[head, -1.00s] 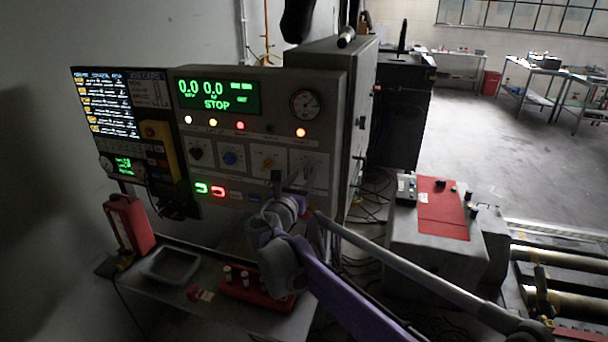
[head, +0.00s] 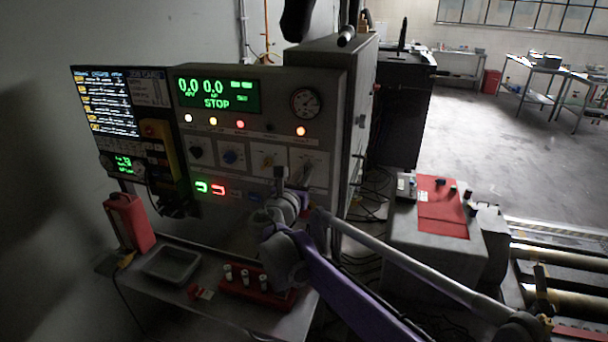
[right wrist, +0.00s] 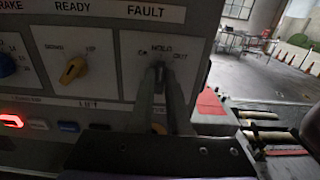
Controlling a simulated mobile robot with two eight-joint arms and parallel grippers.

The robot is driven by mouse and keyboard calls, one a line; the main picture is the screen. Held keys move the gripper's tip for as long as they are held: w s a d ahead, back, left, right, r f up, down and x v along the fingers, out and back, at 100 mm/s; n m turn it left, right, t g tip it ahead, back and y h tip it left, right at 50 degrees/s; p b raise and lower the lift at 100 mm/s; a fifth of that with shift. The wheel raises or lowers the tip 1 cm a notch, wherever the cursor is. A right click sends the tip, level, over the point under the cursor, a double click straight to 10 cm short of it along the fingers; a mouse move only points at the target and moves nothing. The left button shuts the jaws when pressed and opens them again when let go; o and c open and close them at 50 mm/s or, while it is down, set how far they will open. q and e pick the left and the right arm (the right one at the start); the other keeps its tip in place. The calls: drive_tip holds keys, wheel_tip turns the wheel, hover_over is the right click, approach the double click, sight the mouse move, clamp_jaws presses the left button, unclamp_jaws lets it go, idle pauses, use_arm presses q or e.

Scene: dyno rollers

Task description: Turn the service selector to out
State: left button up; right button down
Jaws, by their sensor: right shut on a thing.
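The service selector (right wrist: 158,72) is a dark knob on the rightmost white plate of the control panel. In the right wrist view its plate carries HOLD at the top and OUT at the upper right; the upper-left word is hard to read. My right gripper (right wrist: 160,82) is shut on the knob, with one finger on each side. The fingers hide much of the knob; its top seems to point near HOLD. In the head view my right gripper (head: 294,175) covers the lower part of that plate. My left gripper is not in view.
A yellow selector (right wrist: 74,70) and a blue knob (head: 229,157) sit to the left on the panel (head: 335,110). Lit green and red buttons (head: 218,190) are below. A shelf with a grey tray (head: 171,265) and red holder (head: 258,287) lies under my arm.

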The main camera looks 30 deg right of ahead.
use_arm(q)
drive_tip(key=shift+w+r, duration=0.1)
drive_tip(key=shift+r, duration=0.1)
use_arm(e)
drive_tip(key=shift+m, duration=0.3)
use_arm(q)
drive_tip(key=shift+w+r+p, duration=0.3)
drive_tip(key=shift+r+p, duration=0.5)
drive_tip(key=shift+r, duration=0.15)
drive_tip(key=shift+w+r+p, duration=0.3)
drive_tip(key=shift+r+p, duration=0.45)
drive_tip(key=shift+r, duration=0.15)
use_arm(e)
drive_tip(key=shift+s+d+m, duration=0.1)
drive_tip(key=shift+s+m, duration=0.05)
drive_tip(key=shift+m, duration=3.45)
drive_tip(key=shift+f, duration=0.1)
drive_tip(key=c, duration=0.9)
unclamp_jaws()
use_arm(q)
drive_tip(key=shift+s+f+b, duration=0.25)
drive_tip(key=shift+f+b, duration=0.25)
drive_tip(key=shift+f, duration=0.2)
use_arm(e)
drive_tip(key=v, duration=1)
drive_tip(key=shift+s+a, duration=0.25)
drive_tip(key=shift+s, duration=0.1)
